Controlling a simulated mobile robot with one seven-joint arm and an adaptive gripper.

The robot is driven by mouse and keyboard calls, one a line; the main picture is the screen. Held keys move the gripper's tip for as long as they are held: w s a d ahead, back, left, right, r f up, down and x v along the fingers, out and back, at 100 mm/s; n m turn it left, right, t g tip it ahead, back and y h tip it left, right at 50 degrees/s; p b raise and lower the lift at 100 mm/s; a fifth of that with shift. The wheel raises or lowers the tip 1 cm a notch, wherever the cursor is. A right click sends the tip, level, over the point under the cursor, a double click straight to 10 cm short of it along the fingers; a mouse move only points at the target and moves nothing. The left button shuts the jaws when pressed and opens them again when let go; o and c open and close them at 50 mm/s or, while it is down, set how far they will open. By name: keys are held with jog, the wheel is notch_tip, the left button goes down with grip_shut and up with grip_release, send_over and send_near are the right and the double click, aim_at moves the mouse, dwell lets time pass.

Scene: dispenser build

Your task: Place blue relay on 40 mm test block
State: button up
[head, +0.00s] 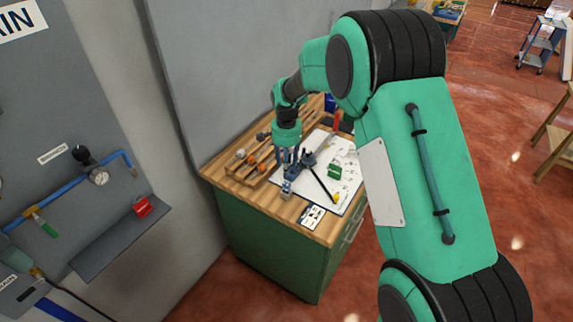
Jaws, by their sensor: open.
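My gripper (292,163) is open and points down over the workbench, near the left edge of a white sheet (345,188). A small blue-grey piece (287,188) stands on the bench just below and in front of the fingers. It may be the blue relay, the test block or both together; it is too small to tell. I cannot tell whether the fingers touch it. Another blue object (330,103) shows at the back of the bench, partly hidden by my arm.
The wooden bench top (223,170) has a tool tray (248,166) on its left. A dark long-armed tool (322,183), a green block (334,172) and a yellow item (336,197) lie on the sheet. A white card (312,217) lies at the front. A grey wall stands left.

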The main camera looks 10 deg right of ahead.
dwell(0.3)
jog(key=s+d+r+n+t, duration=0.1)
jog(key=s+r+n, duration=0.1)
jog(key=s+r, duration=0.85)
jog(key=s+d+r+n+t, duration=0.2)
jog(key=s+r, duration=0.5)
jog(key=r, duration=0.6)
jog(key=s+r+n+t, duration=0.1)
jog(key=s+r+n, duration=0.1)
jog(key=s, duration=1)
jog(key=s+d+r+n+t, duration=0.1)
jog(key=s+r+n, duration=0.1)
jog(key=s, duration=1)
jog(key=shift+s+r+n+t, duration=0.15)
jog(key=shift+s+n+t, duration=0.15)
jog(key=shift+n, duration=0.2)
jog(key=shift+d, duration=0.1)
notch_tip(320, 180, down, 6)
jog(key=b, duration=0.6)
jog(key=shift+r, duration=0.1)
